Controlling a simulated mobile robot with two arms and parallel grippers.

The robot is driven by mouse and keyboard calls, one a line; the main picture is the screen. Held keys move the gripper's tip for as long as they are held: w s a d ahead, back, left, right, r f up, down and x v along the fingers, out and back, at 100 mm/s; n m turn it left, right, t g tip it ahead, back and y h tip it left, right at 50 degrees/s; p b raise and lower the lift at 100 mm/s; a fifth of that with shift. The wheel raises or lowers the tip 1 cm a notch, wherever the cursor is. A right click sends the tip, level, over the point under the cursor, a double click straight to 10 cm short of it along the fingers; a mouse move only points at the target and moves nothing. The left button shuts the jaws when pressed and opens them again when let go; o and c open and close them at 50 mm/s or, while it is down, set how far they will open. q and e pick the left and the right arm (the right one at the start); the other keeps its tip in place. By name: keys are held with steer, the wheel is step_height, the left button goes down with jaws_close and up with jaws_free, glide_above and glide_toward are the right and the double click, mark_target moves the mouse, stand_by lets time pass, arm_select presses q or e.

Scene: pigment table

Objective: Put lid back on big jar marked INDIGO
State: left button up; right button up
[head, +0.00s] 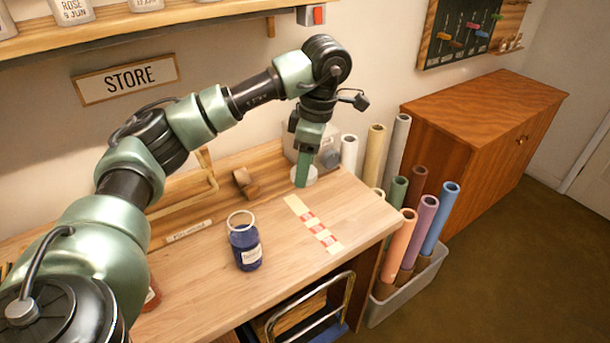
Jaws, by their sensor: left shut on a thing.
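An open jar (245,247) of dark blue pigment stands upright on the workbench in the head view. Its mouth is uncovered, and the writing on its white label is too small to read. My left gripper (301,183) is behind and to the right of the jar, pointing down near the back of the bench. It is shut on a pale round lid (312,177), which is partly hidden by the fingers. I cannot tell whether the lid touches the bench. My right gripper is not in view.
A strip of pale and red tape (313,224) lies right of the jar. A small wooden block (244,182) and a grey device (328,157) are at the back. A bin (408,287) of coloured rolls stands beyond the bench's right edge.

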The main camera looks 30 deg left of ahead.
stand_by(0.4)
arm_select(q)
steer(key=s+d+f+m+t+h, duration=0.1)
steer(key=s+d+m, duration=1)
steer(key=m, duration=1.1)
step_height(320, 180, down, 2)
steer(key=shift+d+f+t+h+b, duration=0.15)
steer(key=shift+d+t+h+b, duration=0.2)
steer(key=shift+d+t, duration=0.65)
steer(key=shift+d, duration=0.15)
